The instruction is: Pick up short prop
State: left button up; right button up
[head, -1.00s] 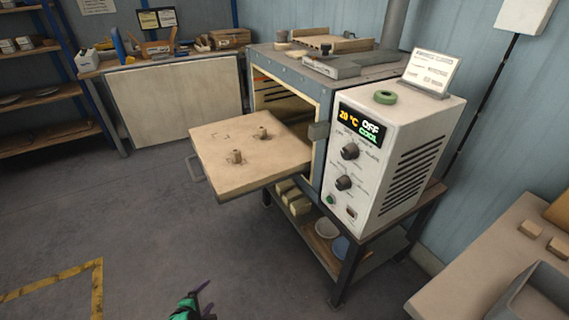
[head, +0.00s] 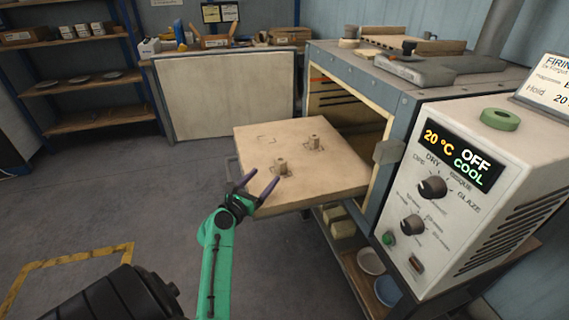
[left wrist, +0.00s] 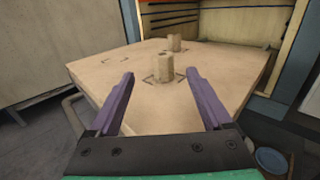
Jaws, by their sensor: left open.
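Two short cylindrical props stand upright on the pulled-out kiln shelf (head: 330,178). The nearer prop (head: 281,166) stands in a marked square, and the farther prop (head: 314,141) is behind it to the right. My left gripper (head: 257,183) is open and empty at the shelf's near left edge, just short of the nearer prop. In the left wrist view the nearer prop (left wrist: 164,69) is ahead, between the lines of the two purple fingers and beyond their tips. The farther prop (left wrist: 174,43) shows behind it. My right gripper is not in view.
The open kiln (head: 396,115) is behind and right of the shelf, with its control box (head: 460,190) at the right. A shelf handle (head: 231,170) sticks out at the left. Bowls (head: 371,261) are on the lower rack. The floor at left is clear.

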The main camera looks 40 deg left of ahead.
aim_at(276, 163)
pick_arm(q)
jog(key=w, duration=0.3)
jog(key=w+a, duration=0.1)
jog(key=w, duration=0.6)
jog(key=shift+a, duration=0.4)
jog(key=shift+s, duration=0.1)
grip_shut()
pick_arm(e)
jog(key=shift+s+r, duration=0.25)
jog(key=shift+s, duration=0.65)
